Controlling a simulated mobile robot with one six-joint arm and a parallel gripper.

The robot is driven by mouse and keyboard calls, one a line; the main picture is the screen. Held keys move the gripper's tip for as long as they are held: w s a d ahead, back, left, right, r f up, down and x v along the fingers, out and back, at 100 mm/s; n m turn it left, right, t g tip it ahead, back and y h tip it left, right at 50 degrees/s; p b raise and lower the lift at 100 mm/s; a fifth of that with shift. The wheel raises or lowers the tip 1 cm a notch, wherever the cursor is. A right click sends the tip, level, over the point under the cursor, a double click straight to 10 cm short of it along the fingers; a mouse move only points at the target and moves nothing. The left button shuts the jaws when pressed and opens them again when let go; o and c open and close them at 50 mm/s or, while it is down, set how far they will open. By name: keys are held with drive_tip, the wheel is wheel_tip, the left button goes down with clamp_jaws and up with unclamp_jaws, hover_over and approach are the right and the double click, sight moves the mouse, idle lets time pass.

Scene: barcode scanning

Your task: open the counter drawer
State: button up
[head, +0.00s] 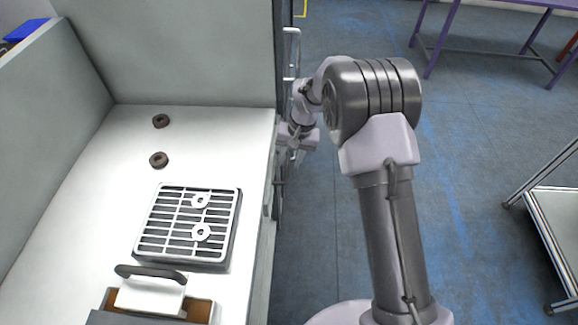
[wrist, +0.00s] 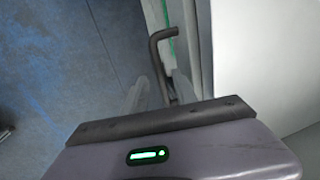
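The counter (head: 100,215) has a white top, and its front side is seen nearly edge-on at its right edge in the head view. A dark bent handle (wrist: 157,62) stands out from the counter front (wrist: 225,55) in the wrist view. My gripper (head: 297,140) is low beside the counter front in the head view, its fingers mostly hidden. In the wrist view my gripper (wrist: 158,92) has two pale, blurred fingers apart, one on each side of the handle. No firm contact shows. The drawer's outline and how far it stands out cannot be made out.
On the counter are a slotted white rack (head: 187,225) with two pale rings, two dark rings (head: 160,121) and a dark-handled item (head: 152,290). A purple-framed table (head: 480,45) and a metal-framed cart (head: 555,225) stand to the right. Blue floor between is clear.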

drive_tip(key=shift+a+f, duration=0.15)
drive_tip(key=shift+f, duration=0.6)
drive_tip(key=shift+c, duration=0.4)
clamp_jaws()
idle(0.5)
